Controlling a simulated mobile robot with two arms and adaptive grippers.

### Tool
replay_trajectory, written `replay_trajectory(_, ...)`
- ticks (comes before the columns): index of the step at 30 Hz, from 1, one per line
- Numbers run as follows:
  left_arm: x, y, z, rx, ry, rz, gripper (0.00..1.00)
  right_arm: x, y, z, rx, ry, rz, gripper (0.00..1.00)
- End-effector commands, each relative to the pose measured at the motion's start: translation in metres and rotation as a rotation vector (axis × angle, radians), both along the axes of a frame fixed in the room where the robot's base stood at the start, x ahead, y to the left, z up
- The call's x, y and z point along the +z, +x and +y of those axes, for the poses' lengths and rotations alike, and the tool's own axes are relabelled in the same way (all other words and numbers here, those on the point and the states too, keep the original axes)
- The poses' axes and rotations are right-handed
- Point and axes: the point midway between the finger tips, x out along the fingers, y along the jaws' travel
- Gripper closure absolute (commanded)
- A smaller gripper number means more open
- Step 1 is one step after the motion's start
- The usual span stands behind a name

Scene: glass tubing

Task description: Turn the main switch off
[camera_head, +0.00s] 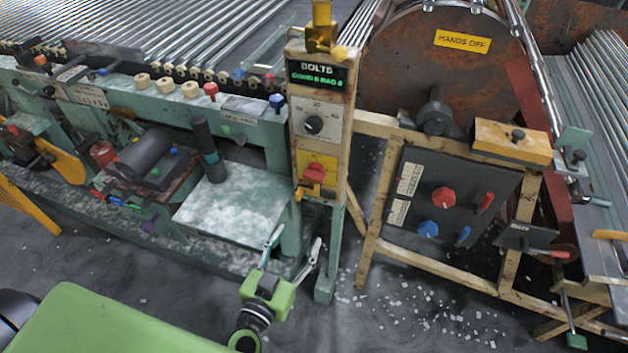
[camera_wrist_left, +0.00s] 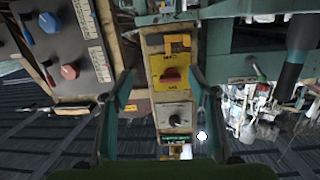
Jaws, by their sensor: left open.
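A red rotary switch (camera_head: 314,172) sits on a yellow plate low on the cream control post (camera_head: 297,110). I take it for the main switch. It also shows upside down in the left wrist view (camera_wrist_left: 171,74), on its yellow plate (camera_wrist_left: 157,92). My left gripper (camera_head: 294,243) is open and empty, below and a little left of the switch in the head view. In the left wrist view its two fingers (camera_wrist_left: 161,80) stand on either side of the post, with the switch between them in the picture. No contact with the switch shows. My right gripper is not in view.
Above the switch are a black dial (camera_head: 314,124) and a lit "BOLTS" display (camera_head: 318,76). To the right, a dark panel (camera_head: 463,200) carries red and blue knobs. A green bench with a grey plate (camera_head: 232,210) stands left. White fragments litter the floor.

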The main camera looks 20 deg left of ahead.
Motion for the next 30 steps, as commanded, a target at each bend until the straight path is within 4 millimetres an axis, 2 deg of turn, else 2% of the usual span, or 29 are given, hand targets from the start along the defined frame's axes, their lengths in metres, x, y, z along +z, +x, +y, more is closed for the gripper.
replay_trajectory(1, 0.021, 0.001, 0.002, 0.015, -0.013, -0.035, 0.46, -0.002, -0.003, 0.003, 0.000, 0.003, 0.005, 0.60)
replay_trajectory(3, 0.042, 0.002, 0.004, 0.034, -0.028, -0.068, 0.46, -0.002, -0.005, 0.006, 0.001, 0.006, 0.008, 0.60)
replay_trajectory(7, 0.061, 0.004, 0.007, 0.051, -0.039, -0.095, 0.46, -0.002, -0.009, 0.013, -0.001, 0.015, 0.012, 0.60)
replay_trajectory(11, 0.065, 0.016, 0.007, 0.055, -0.039, -0.100, 0.46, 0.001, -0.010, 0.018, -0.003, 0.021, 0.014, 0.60)
replay_trajectory(24, 0.064, 0.105, 0.004, 0.053, -0.040, -0.100, 0.46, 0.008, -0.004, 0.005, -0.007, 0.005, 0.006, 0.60)
replay_trajectory(30, 0.062, 0.131, 0.003, 0.052, -0.040, -0.098, 0.46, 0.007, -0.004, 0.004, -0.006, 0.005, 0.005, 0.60)
